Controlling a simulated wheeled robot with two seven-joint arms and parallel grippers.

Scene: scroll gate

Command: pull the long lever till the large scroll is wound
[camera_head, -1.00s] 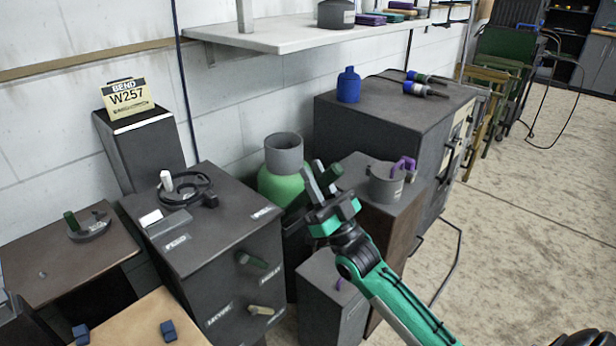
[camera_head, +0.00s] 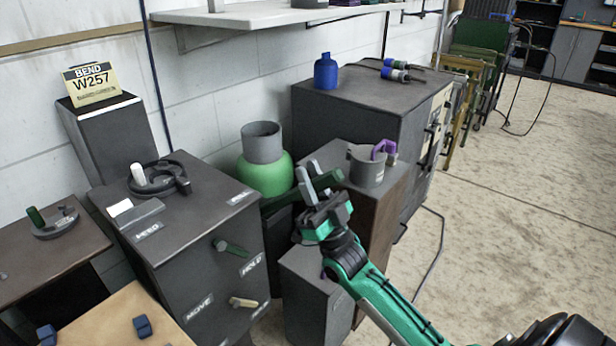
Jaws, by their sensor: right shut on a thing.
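My right gripper (camera_head: 312,178) is shut on a long dark green bar (camera_head: 279,203), which looks like the long lever. The bar slants up to the right in front of the green tank, and the fingers hide part of it. A dark curled piece (camera_head: 178,178), perhaps the large scroll, lies around a white peg (camera_head: 138,174) on the dark cabinet (camera_head: 195,222). A smaller curled piece (camera_head: 60,228) with a green peg sits on the brown table at left. My left gripper is not in view.
The green tank (camera_head: 265,178) with a grey collar stands behind the bar. A grey pot (camera_head: 367,168) with a purple handle is just right of the gripper. Green and cream handles stick out from the cabinet's front. Open floor (camera_head: 520,240) lies at right.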

